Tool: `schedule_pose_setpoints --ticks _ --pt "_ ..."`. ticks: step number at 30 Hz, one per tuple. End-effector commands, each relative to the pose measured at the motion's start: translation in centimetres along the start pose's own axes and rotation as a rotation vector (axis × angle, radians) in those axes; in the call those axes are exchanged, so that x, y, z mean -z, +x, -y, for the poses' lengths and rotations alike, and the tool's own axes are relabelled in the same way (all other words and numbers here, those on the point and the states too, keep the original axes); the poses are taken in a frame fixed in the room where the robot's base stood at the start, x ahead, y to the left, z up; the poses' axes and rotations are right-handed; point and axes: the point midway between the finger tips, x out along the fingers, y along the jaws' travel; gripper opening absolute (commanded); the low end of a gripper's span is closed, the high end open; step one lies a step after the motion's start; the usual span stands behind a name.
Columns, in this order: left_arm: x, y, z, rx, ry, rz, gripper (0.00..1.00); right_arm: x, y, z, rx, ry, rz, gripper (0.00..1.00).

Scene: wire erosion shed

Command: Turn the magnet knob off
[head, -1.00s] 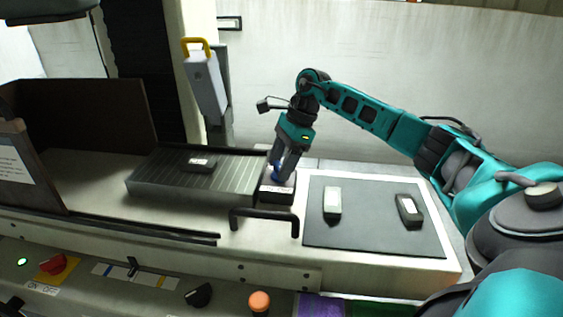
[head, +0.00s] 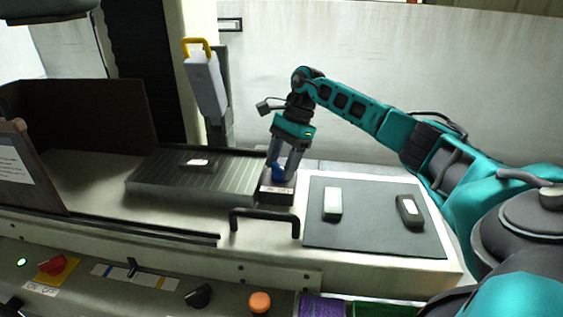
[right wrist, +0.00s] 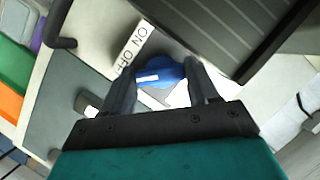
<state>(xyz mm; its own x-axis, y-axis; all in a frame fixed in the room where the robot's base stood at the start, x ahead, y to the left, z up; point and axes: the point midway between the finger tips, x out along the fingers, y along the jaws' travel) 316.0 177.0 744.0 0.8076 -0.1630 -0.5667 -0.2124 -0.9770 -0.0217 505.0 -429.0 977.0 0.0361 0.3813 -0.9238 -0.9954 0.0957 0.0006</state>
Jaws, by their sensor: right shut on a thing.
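The blue magnet knob (right wrist: 165,72) sits between the two fingers of my right gripper in the right wrist view. A white mark shows on the left part of the knob. Beside it is a white label (right wrist: 132,45) reading ON and OFF. In the head view the knob (head: 277,173) is partly hidden by the fingers, on a small dark block (head: 277,198) at the right end of the ribbed plate. My right gripper (head: 283,169) comes down from above and is shut on the knob. My left gripper is not in view.
The ribbed plate (head: 170,187) carries a small dark block (head: 199,162). A dark mat (head: 375,233) to the right holds a pale block (head: 333,203) and a dark one (head: 409,211). A black handle (head: 264,213) stands in front. A red switch (head: 52,265) is on the front panel.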

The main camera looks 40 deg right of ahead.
Motion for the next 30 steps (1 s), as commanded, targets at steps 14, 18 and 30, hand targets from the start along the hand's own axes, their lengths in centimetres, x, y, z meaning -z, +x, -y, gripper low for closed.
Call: schedule_pose_setpoints --ticks 14,18,30 --pt "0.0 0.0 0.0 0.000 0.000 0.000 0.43 0.0 0.0 0.0 0.001 -0.001 0.000 0.85" --pt "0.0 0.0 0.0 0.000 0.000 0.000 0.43 0.0 -0.2 0.0 0.002 0.000 0.000 0.85" --pt "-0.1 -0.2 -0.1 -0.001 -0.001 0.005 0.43 -0.1 -7.4 0.1 0.008 -0.001 0.001 0.85"
